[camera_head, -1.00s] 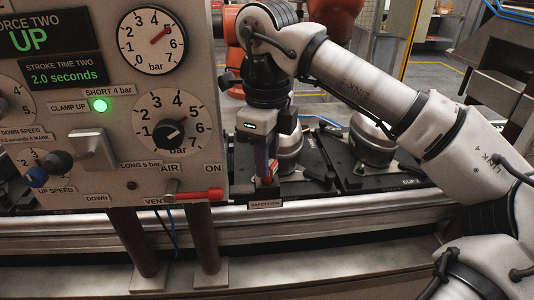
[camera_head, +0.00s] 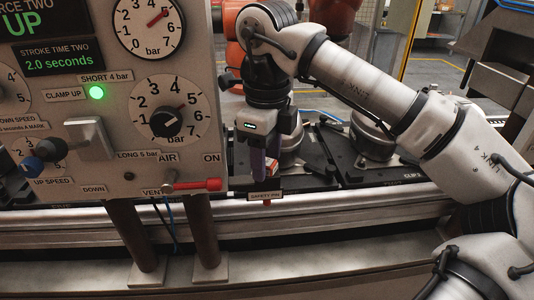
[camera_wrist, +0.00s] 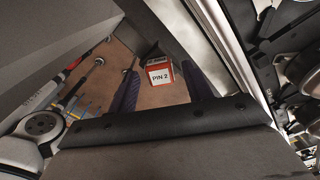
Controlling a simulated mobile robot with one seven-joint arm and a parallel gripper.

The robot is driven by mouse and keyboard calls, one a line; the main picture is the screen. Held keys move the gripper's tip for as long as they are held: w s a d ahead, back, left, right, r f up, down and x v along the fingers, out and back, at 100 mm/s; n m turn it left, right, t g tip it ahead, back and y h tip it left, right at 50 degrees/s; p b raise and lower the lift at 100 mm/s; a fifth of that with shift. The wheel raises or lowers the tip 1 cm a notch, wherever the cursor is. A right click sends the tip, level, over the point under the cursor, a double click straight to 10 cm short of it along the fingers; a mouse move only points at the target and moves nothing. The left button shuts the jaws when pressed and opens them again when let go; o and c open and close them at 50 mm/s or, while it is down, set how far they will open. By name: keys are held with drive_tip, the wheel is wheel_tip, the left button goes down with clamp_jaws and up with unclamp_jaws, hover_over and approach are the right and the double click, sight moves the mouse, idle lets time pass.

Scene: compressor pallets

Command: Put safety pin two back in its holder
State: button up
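The red safety pin tag marked "PIN 2" (camera_wrist: 160,76) shows in the wrist view between my gripper's two dark ribbed fingers, with gaps at its sides. My gripper (camera_wrist: 160,80) is open. In the head view, my gripper (camera_head: 263,172) points down just above the small dark plate lettered "SAFETY PIN" (camera_head: 265,196) at the fixture's front edge. A small red part (camera_head: 267,203) shows just below that plate. A dark block adjoins the tag in the wrist view. How far the pin sits in its holder is hidden.
The control panel (camera_head: 110,110) stands close to the left of my gripper, with a red-handled AIR lever (camera_head: 200,185). Metal compressor housings (camera_head: 372,138) sit on black fixtures to the right. A metal rail (camera_head: 340,205) runs along the front.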

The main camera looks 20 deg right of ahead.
drive_tip(key=shift+r, duration=0.1)
wheel_tip(320, 180, up, 14)
drive_tip(key=p, duration=1)
drive_tip(key=shift+f, duration=0.25)
